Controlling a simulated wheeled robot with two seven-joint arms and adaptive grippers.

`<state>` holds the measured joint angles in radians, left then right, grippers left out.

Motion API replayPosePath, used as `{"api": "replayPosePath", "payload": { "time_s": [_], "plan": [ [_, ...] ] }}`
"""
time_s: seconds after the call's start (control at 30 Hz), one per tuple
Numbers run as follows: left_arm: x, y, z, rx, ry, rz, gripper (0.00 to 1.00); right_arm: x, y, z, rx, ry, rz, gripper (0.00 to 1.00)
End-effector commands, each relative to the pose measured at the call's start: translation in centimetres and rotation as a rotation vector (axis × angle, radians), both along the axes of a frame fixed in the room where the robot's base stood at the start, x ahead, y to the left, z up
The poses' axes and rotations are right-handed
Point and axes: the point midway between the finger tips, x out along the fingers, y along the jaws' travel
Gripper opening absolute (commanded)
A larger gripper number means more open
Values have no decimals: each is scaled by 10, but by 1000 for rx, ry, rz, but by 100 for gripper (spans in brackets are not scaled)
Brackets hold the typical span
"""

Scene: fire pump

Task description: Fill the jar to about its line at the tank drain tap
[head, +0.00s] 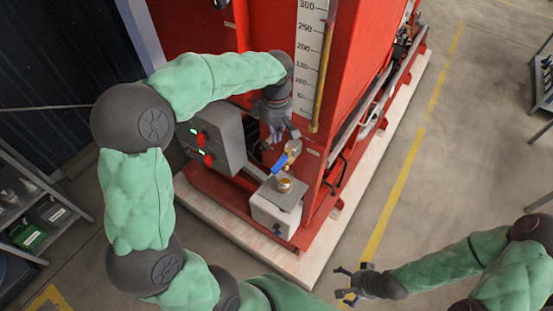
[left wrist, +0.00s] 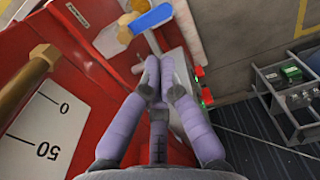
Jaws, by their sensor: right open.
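The drain tap (head: 293,148) is brass with a blue lever (head: 279,163), low on the red tank's front. The lever also shows at the top of the left wrist view (left wrist: 152,18). The jar (head: 284,185) stands upright on the grey-topped box below the tap, with amber colour showing in it; its line and fill level are too small to tell. My left gripper (head: 272,137) is beside the tap, apart from the lever. In the left wrist view its fingertips (left wrist: 160,68) come together with nothing between them. My right gripper (head: 350,285) is open and empty over the floor, away from the tank.
The red tank (head: 350,75) carries a white scale (head: 309,50) and a brass tube (head: 324,70). A grey control box (head: 214,138) with red knobs is left of the tap. The box under the jar (head: 275,212) stands on the skid. Shelves stand at the far left (head: 35,205). Floor at right is clear.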

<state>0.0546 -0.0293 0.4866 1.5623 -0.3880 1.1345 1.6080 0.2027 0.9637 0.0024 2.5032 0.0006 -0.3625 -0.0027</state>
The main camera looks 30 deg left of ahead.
Motion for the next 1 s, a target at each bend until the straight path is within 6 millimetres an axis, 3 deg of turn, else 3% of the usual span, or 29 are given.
{"api": "replayPosePath", "payload": {
  "time_s": [0.37, 1.0],
  "plan": [
    [-1, 0, -12, 0, 3, -1, 0, 0, 0, 0, 0, 0, 0, 100],
    [-1, 0, -120, -1, 1, -3, 0, 0, 0, 5, 0, 0, 0, 100]
  ]
}}
